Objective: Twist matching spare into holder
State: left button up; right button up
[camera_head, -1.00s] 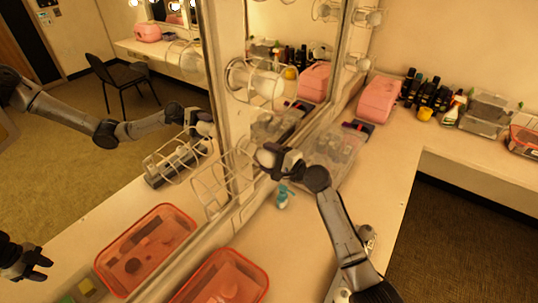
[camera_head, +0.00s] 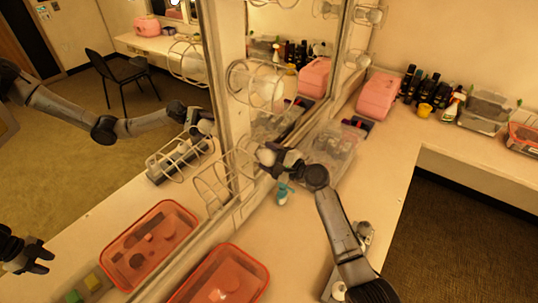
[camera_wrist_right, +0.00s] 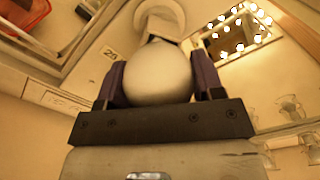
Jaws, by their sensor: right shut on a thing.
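My right gripper (camera_head: 268,157) is shut on a round white bulb (camera_wrist_right: 158,74), which sits between its two dark fingers (camera_wrist_right: 157,80) in the right wrist view. In that view a round white holder (camera_wrist_right: 160,17) is just past the bulb, and the bulb overlaps its lower edge. I cannot tell whether the bulb is seated in it. In the head view the gripper is at the mirror frame, beside an open wire guard (camera_head: 212,183); the bulb is mostly hidden there. My left gripper itself is out of view; a dark gripper at the lower left appears to be its reflection.
A caged lamp (camera_head: 258,86) is farther along the frame. A teal-topped bottle (camera_head: 283,194) stands below the right gripper. An orange tray (camera_head: 222,280) is at the front, a clear box (camera_head: 335,148) and pink case (camera_head: 378,96) behind.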

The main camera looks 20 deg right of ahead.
dwell(0.4)
jog(key=shift+m+p, duration=0.9)
jog(key=shift+p, duration=0.15)
jog(key=shift+m+p, duration=1.4)
jog(key=o, duration=0.9)
jog(key=shift+s+f, duration=0.1)
jog(key=shift+s+d, duration=0.2)
jog(key=b+v, duration=0.3)
jog(key=v, duration=1)
